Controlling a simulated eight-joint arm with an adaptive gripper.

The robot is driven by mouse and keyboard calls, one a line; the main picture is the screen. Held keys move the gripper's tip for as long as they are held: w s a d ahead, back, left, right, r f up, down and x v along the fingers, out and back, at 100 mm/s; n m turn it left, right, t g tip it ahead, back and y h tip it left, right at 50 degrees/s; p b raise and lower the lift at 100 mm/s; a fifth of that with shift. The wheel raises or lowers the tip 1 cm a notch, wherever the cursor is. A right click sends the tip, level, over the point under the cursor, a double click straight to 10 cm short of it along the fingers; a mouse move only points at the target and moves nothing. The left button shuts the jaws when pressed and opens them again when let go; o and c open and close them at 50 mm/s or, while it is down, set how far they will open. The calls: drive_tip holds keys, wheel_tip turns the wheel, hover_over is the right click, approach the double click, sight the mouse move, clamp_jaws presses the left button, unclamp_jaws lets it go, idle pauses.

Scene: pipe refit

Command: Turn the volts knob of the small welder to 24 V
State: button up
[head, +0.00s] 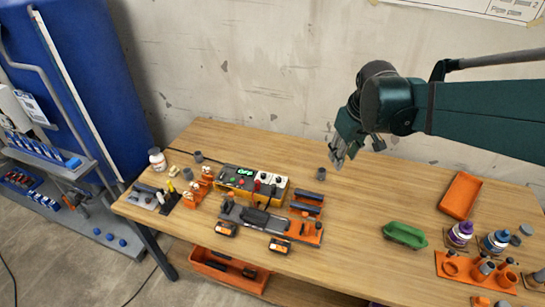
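The small welder (252,183) is a yellow-orange box with a grey face near the back left of the wooden table. A lit green display (245,171) is on its face, with small coloured buttons and knobs. Pale round dials (270,178) are at its right end. The markings are too small to read, so I cannot tell which knob is volts or where it points. My gripper (338,158) hangs in the air to the right of the welder, above the table's back edge and apart from it. Its grey fingers point down; their gap is unclear.
Grey and orange fixtures (257,219) lie in front of the welder. A small dark cylinder (321,173) stands to its right. The table's middle (355,215) is clear.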

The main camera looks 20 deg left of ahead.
drive_tip(key=w+a+f+n+g+p, duration=0.1)
drive_tip(key=w+a+f+n, duration=0.15)
drive_tip(key=a, duration=0.55)
drive_tip(key=w+a+f+n+g+p, duration=0.15)
drive_tip(key=w+a+f, duration=0.25)
drive_tip(key=a, duration=0.4)
drive_tip(key=n+h+p, duration=0.1)
drive_tip(key=n+p, duration=0.2)
approach(263, 174)
drive_tip(key=shift+w+d+f+g, duration=0.25)
drive_tip(key=shift+w, duration=0.1)
drive_tip(key=shift+a+f, duration=0.3)
drive_tip(key=shift+a, duration=0.05)
drive_tip(key=shift+f+b, duration=0.4)
drive_tip(key=shift+f, duration=3.45)
drive_tip(key=c, duration=0.9)
